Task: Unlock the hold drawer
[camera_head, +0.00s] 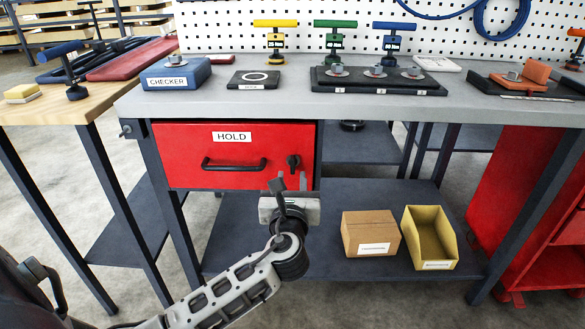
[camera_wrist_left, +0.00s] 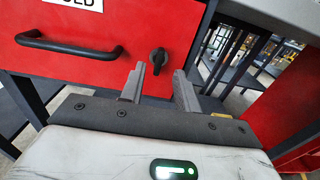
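The hold drawer (camera_head: 190,155) is a red front under the grey bench top, with a white HOLD label (camera_head: 232,136) and a black bar handle (camera_head: 235,165). It looks shut. A black lock knob (camera_head: 293,161) sits at the right of the front; in the left wrist view the knob (camera_wrist_left: 157,58) shows just beyond my fingertips, its grip part pointing roughly downward. My left gripper (camera_head: 291,178) is just below and in front of the knob. In the wrist view its fingers (camera_wrist_left: 160,78) are apart with nothing between them. My right gripper is not in view.
On the lower shelf stand a cardboard box (camera_head: 371,234) and a yellow bin (camera_head: 430,238). The bench top holds a blue CHECKER block (camera_head: 176,77) and a dark tray (camera_head: 378,82) with several small parts. A red cabinet (camera_head: 530,200) stands at the right.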

